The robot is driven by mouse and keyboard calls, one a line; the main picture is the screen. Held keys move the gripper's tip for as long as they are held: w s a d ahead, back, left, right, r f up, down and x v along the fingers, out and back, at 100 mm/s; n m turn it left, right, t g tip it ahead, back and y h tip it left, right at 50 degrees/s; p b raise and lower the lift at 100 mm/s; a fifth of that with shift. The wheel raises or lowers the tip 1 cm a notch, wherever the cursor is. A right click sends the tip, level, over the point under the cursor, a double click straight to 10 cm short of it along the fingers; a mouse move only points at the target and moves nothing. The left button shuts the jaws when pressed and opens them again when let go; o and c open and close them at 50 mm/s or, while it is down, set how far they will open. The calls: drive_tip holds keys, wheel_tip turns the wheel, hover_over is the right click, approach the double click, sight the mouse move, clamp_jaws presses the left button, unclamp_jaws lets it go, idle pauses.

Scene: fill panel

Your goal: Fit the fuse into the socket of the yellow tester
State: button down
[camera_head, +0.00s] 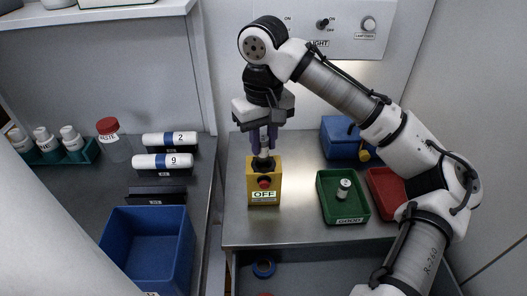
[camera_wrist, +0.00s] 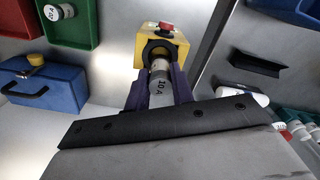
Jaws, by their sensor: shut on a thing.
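The yellow tester (camera_head: 251,178) stands on the metal bench, with a red button (camera_head: 264,183) and an OFF label on its front. Its dark round socket (camera_wrist: 152,48) is on top. My gripper (camera_head: 264,147) is directly above the tester, pointing down, its purple fingers shut on a fuse. The fuse (camera_wrist: 159,77) is pale with a grey band marked 10 A. Its far end lies at the socket mouth in the wrist view; I cannot tell how deep it is. The fingers partly hide the fuse in the head view.
A green GOOD tray (camera_head: 327,207) holding one fuse (camera_head: 344,188) stands right of the tester, beside a red tray (camera_head: 385,190) and a blue box (camera_head: 340,140). At left are a blue bin (camera_head: 150,240) and cylinders numbered 2 and 9 on holders.

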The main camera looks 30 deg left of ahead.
sight(264, 160)
wheel_tip(264, 160, down, 4)
drive_tip(key=shift+r, duration=0.2)
drive_tip(key=c, duration=1.2)
unclamp_jaws()
wheel_tip(264, 160, up, 12)
drive_tip(key=shift+r+b, duration=0.1)
drive_tip(key=shift+b, duration=0.2)
